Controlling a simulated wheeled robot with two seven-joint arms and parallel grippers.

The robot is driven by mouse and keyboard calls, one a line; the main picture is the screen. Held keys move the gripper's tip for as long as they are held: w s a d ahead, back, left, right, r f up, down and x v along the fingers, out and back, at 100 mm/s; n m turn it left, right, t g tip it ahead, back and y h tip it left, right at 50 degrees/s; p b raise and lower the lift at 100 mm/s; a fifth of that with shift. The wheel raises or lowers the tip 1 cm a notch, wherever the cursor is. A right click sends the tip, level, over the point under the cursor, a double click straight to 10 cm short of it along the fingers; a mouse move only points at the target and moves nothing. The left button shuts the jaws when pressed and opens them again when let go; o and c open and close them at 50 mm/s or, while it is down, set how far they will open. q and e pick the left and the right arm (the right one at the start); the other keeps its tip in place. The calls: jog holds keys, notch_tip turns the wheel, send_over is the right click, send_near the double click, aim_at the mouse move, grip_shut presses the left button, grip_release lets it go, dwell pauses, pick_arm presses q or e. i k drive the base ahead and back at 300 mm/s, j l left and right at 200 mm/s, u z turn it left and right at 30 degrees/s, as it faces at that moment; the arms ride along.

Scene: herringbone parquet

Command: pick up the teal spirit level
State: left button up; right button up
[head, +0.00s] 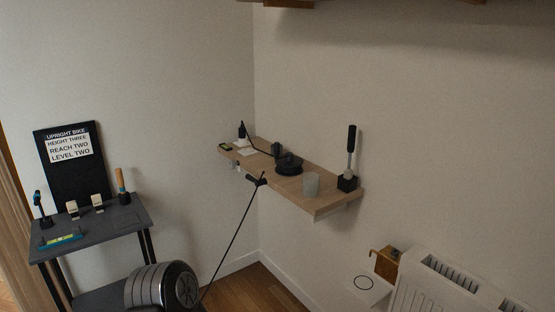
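The teal spirit level (60,241) lies flat on the dark grey table (110,225) at the left of the head view, near the table's front left edge. It is a small teal bar with yellowish parts. Nothing covers it. Neither of my grippers is in view.
On the same table stand a black tool (40,208), two pale blocks (97,202), a wooden-handled item (122,187) and a black sign board (68,160). A cluttered wooden wall shelf (325,199), a thin dark rod (232,238) and a white radiator (440,285) are to the right.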

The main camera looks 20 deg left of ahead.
aim_at(42, 245)
jog(key=i+j+u, duration=0.4)
jog(key=i+u, duration=0.45)
jog(key=i, duration=0.15)
jog(key=i+j+u, duration=0.1)
jog(key=j, duration=0.3)
jog(key=i+j, duration=0.35)
jog(key=i+j+u, duration=0.15)
jog(key=j, duration=0.35)
jog(key=i, duration=0.1)
